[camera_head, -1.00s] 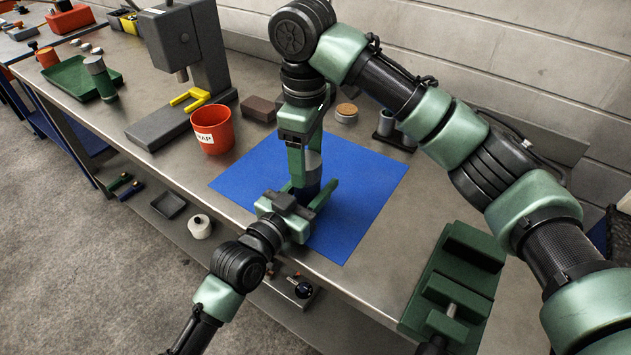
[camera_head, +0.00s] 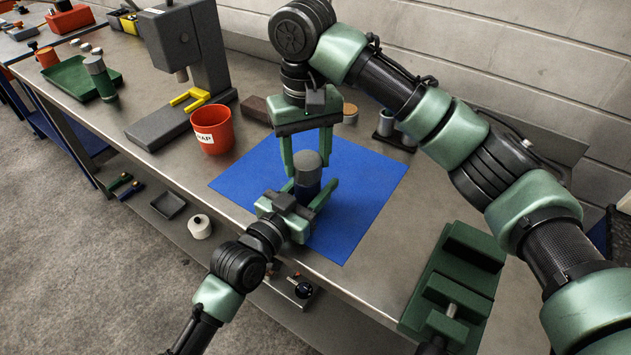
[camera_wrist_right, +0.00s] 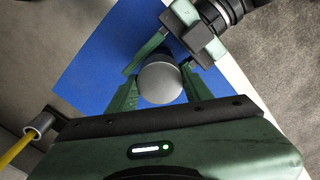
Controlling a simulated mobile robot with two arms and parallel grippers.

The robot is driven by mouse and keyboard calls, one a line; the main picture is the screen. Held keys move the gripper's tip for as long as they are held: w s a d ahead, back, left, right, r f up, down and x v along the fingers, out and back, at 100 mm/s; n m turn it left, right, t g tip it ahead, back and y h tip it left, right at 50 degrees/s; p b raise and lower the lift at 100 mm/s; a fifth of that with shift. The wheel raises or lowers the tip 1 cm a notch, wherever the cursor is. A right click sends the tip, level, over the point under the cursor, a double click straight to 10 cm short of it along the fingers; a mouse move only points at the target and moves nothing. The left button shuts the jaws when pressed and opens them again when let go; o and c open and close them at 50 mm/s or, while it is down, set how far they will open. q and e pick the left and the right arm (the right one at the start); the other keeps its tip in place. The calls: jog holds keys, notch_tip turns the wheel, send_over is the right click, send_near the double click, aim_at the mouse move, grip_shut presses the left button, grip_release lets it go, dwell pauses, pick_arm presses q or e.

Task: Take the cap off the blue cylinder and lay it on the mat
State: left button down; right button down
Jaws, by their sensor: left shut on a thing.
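The blue cylinder (camera_head: 307,192) stands upright on the blue mat (camera_head: 362,185), with its grey cap (camera_head: 306,162) on top. My left gripper (camera_head: 308,188) is shut on the cylinder low down, reaching in from the front edge. My right gripper (camera_head: 307,158) points down from above, its fingers spread on either side of the cap. In the right wrist view the rounded cap (camera_wrist_right: 160,83) sits between the open fingers, with a gap visible on at least one side. The cap hides most of the cylinder there.
A red labelled cup (camera_head: 212,130) stands left of the mat, near a grey press (camera_head: 185,50) with a yellow fork. A brown block (camera_head: 257,109) and a round tan-topped piece (camera_head: 349,113) lie behind. A green vise (camera_head: 455,285) stands right. The mat's right side is clear.

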jog(key=n, duration=0.7)
jog(key=shift+d+n, duration=0.1)
jog(key=shift+n, duration=1)
jog(key=shift+n, duration=1.2)
jog(key=n, duration=0.3)
jog(key=shift+n, duration=0.3)
jog(key=shift+r, duration=0.1)
jog(key=shift+r, duration=0.15)
jog(key=shift+r, duration=0.9)
jog(key=shift+r, duration=0.1)
